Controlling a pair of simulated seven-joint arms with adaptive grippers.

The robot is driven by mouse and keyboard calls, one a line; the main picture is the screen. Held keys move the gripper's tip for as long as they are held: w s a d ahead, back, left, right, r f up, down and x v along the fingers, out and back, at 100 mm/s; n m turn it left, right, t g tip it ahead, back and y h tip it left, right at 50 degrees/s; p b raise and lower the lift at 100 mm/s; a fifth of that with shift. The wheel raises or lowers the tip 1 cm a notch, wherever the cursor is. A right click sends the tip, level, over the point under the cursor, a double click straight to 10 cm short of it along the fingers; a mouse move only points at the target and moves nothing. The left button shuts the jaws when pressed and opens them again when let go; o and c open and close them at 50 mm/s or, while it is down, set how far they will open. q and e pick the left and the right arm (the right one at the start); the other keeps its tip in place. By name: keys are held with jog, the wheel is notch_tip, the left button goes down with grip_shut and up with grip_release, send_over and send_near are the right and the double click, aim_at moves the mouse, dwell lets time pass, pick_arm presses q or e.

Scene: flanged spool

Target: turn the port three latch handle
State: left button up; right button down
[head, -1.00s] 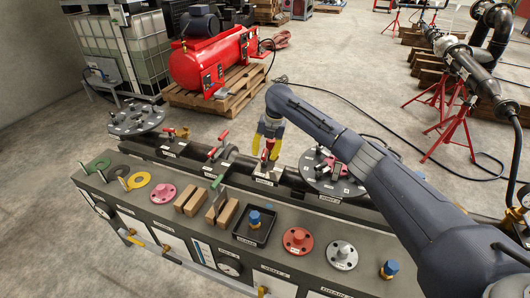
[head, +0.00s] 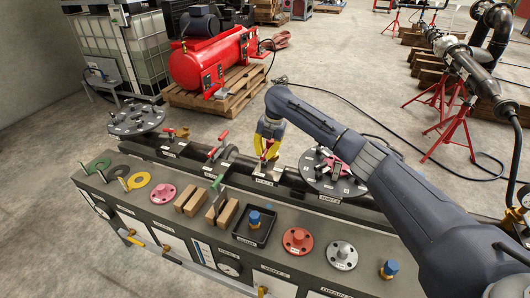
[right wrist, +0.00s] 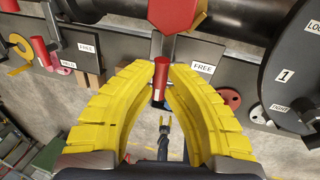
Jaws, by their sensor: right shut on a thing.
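A red latch handle (right wrist: 160,75) stands between the yellow fingertips of my right gripper (right wrist: 160,72) in the right wrist view, with a red block (right wrist: 172,14) just beyond it. In the head view my right gripper (head: 267,146) reaches down over this latch from the right, and its fingers hide most of the handle. The gripper is shut on the handle. A label reading FREE (right wrist: 203,67) is beside it. The port number is too small to read in the head view. My left gripper is not in view.
Another red handle (head: 222,136) is left along the dark pipe (head: 240,158). Round flange discs stand at the left (head: 137,118) and right (head: 318,180). The bench front (head: 170,212) holds rings, wooden blocks, a black tray (head: 240,236) and flanged caps.

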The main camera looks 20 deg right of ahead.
jog(key=shift+f+m, duration=0.1)
jog(key=shift+m, duration=0.3)
jog(key=c, duration=1.4)
grip_release()
jog(key=shift+o, duration=0.2)
notch_tip(320, 180, up, 12)
jog(key=s+d, duration=0.1)
jog(key=d, duration=0.1)
jog(key=shift+s, duration=0.25)
jog(key=shift+f, duration=0.1)
